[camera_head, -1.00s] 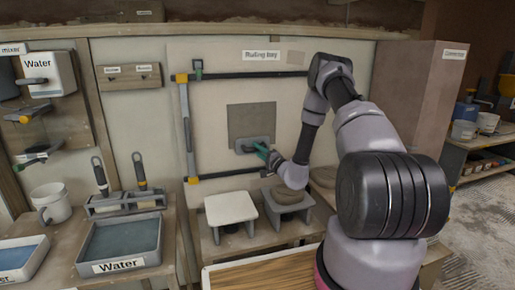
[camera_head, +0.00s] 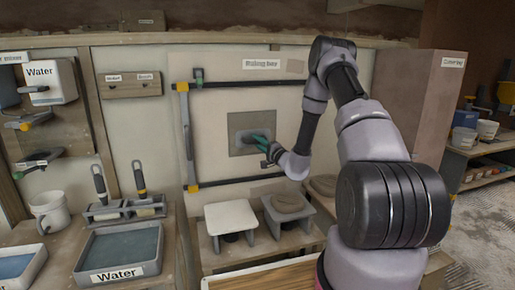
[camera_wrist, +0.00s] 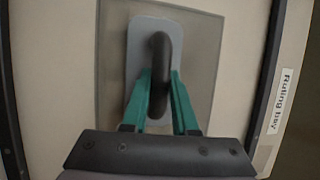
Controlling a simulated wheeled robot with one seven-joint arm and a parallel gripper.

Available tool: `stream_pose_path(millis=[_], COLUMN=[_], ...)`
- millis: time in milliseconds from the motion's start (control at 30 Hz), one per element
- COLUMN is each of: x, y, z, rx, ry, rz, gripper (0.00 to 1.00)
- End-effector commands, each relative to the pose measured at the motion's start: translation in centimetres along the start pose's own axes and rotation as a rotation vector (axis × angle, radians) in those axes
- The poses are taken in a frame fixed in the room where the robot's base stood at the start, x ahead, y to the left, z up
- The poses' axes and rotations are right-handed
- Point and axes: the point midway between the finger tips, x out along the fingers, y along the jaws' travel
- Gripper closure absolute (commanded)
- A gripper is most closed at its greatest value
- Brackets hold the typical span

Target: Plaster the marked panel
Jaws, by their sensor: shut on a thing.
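My gripper (camera_head: 265,146) is shut on the dark handle of a grey trowel (camera_head: 242,136). The trowel's flat plate lies over the middle of a grey-brown square panel (camera_head: 240,150) on the pale wall. In the wrist view the green fingers (camera_wrist: 161,100) close around the trowel's black handle, and the light grey plate (camera_wrist: 140,48) faces the panel (camera_wrist: 112,60). I cannot tell whether the plate touches the surface. The plate and my gripper hide part of the panel. A mound of plaster (camera_head: 288,202) sits on a grey stand (camera_head: 276,214) below the panel.
Dark rails (camera_head: 232,181) and a grey upright bar (camera_head: 186,140) frame the panel. A white-topped stand (camera_head: 230,217) is left of the plaster stand. Water trays (camera_head: 120,250), a tool rack (camera_head: 125,209) and a white bucket (camera_head: 47,208) are at left. A brown cabinet (camera_head: 422,110) stands at right.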

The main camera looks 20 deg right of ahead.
Motion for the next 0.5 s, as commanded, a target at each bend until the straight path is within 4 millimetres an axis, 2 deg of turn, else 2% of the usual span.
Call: stream_pose_path(millis=[100, 367, 500], x=[0.2, 0.4, 0.7], y=[-1.1, -2.0, -3.1], z=[-0.1, -0.2, -0.3], rx=[0.0, 0.0, -0.001], ry=[0.0, 0.0, -0.001], rz=[-0.002, 0.0, -0.002], gripper=[1.0, 1.0, 1.0])
